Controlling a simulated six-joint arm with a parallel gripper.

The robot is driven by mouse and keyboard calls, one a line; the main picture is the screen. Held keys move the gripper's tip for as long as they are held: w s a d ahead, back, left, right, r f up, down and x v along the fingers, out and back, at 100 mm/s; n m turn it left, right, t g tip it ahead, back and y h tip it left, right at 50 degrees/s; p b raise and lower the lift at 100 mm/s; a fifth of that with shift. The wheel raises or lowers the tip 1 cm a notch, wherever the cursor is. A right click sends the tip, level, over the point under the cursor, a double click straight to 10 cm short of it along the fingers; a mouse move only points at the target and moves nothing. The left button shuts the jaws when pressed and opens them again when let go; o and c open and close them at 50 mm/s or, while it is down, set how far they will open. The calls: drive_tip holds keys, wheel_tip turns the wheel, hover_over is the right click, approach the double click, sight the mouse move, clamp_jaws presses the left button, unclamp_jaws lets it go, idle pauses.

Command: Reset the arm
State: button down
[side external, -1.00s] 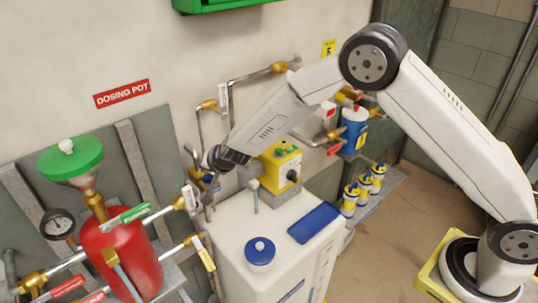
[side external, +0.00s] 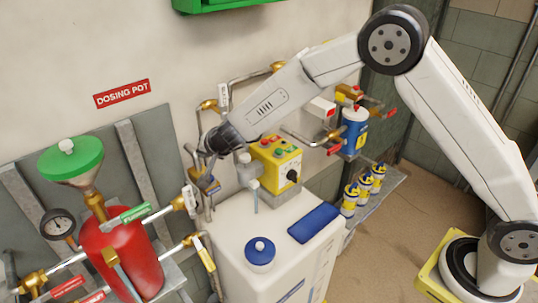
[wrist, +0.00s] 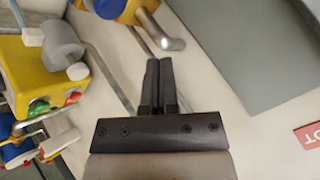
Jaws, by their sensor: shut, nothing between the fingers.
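My gripper (wrist: 160,68) shows in the wrist view with its two dark fingers side by side and closed, nothing between them. The fingers point toward a metal pipe end (wrist: 168,44) and the pale wall; I cannot tell the exact gap. In the side external view my arm reaches in from the right, above the white tank (side external: 230,225), and its dark wrist end is near the pipework on the wall. The fingers are hard to make out there.
A yellow control box (side external: 277,155) stands just right of my wrist and shows in the wrist view (wrist: 32,75). A red dosing pot (side external: 122,255) with a green funnel (side external: 72,158) is at the left. A blue canister (side external: 354,130) is on the wall behind.

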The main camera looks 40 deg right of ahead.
drive_tip(key=shift+r, duration=0.1)
idle(0.3)
drive_tip(key=s+d+n+g, duration=0.2)
drive_tip(key=s+d, duration=0.3)
drive_tip(key=s, duration=0.5)
drive_tip(key=s+d+n+g, duration=0.2)
drive_tip(key=s+d, duration=0.4)
drive_tip(key=s, duration=0.5)
drive_tip(key=s+d+n+g+h, duration=0.1)
drive_tip(key=s+d, duration=0.4)
drive_tip(key=s, duration=0.6)
drive_tip(key=r+n+g, duration=0.1)
drive_tip(key=n, duration=0.1)
drive_tip(key=shift+d+n+g, duration=0.3)
drive_tip(key=shift+n, duration=0.1)
